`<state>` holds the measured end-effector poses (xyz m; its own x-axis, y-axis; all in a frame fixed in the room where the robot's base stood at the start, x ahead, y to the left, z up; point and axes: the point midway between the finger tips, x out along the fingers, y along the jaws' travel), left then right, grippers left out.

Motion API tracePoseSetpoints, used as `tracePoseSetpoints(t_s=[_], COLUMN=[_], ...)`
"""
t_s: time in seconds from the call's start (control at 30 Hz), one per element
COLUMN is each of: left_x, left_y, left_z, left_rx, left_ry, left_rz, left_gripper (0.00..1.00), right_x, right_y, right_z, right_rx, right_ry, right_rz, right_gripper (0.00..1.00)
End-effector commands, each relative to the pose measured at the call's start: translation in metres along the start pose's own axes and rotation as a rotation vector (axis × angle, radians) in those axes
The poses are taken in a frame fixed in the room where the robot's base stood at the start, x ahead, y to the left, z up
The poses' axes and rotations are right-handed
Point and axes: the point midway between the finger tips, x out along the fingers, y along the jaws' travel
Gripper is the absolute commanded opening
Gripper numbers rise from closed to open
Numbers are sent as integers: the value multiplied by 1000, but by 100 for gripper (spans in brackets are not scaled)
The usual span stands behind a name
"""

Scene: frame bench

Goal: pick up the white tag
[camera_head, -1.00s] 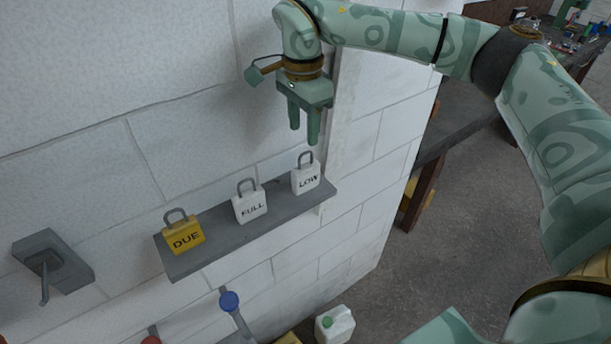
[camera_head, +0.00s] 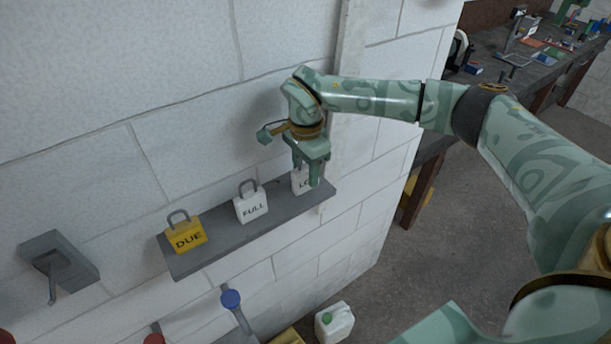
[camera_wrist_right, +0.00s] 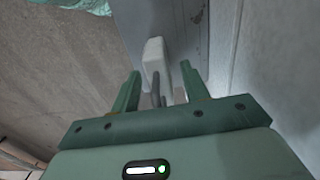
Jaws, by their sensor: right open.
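A white padlock-shaped tag marked LOW (camera_head: 300,185) stands at the right end of the grey wall shelf (camera_head: 218,243), its upper part partly hidden by my right gripper. My right gripper (camera_head: 306,176) points down over this tag with its fingers open. In the right wrist view the white tag (camera_wrist_right: 154,54) and its grey shackle show between the two open fingertips (camera_wrist_right: 160,72); I cannot tell whether they touch. A second white tag, marked FULL (camera_head: 252,208), stands in the middle of the shelf. My left gripper is out of view.
A yellow tag marked DUE (camera_head: 187,238) stands at the shelf's left end. A grey wall fitting with a lever (camera_head: 60,265) is farther left. The wall is close behind.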

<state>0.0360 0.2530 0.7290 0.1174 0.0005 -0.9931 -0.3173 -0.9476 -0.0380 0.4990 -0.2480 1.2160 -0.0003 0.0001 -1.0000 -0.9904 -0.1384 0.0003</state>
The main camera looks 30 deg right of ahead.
Motion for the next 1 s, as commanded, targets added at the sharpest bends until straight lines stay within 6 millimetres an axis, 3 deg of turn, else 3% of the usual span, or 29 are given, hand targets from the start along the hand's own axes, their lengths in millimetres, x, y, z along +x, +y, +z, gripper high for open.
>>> tracePoseSetpoints(t_s=[0.03, 0.17, 0.63, 0.77, 1.0], left_x=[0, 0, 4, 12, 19], left_y=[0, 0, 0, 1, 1], left_z=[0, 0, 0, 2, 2], left_rx=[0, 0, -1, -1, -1], left_ry=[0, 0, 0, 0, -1], left_rz=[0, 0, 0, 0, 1], left_gripper=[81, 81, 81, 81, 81], right_x=[0, 0, -10, -32, -91], right_y=[0, 0, -1, -2, 49], right_z=[0, 0, 0, -1, 9], right_rx=[0, 0, -1, -1, -3], right_ry=[0, 0, 1, 2, 1], right_rz=[0, 0, -3, -8, -6], right_gripper=[37, 1, 0, 0, 0])
